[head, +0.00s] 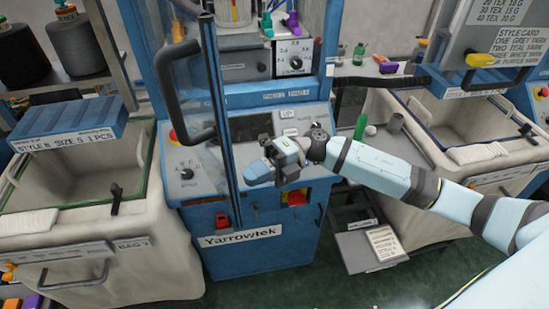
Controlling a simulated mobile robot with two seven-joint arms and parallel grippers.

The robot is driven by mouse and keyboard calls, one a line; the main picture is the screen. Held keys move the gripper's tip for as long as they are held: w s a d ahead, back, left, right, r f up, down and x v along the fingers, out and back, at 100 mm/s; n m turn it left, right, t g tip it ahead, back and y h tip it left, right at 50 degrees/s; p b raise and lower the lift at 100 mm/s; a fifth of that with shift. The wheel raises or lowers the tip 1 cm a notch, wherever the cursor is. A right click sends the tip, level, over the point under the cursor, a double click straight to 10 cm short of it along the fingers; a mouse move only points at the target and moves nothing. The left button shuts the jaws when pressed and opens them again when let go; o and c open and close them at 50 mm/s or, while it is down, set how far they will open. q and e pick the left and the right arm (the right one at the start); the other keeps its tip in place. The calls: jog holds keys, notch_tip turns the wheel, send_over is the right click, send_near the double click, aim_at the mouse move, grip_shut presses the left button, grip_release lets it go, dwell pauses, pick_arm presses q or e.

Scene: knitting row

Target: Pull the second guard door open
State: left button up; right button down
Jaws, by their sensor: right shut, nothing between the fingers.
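A clear guard door (190,75) with a dark frame stands out from the blue Yarrowtek knitting machine (262,250), seen at a steep angle. It appears swung partly open toward me, and a black bar handle (168,88) curves out on its left face. I cannot tell from this view whether it is the second door. My right gripper (259,166) is shut and empty, in front of the machine's control panel, just right of the door's dark upright edge. I cannot tell if it touches that edge. My left gripper is not in view.
A fabric bin (75,235) with a blue style box (72,125) stands at the left. Another bin (480,125) with a style card stands at the right. A low grey step (368,248) is on the green floor, right of the machine. My right arm spans the right side.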

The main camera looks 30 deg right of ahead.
jog(key=a, duration=0.1)
jog(key=a+p, duration=0.1)
jog(key=a, duration=0.2)
jog(key=shift+s+a, duration=0.25)
jog(key=shift+a, duration=0.15)
jog(key=shift+a, duration=0.1)
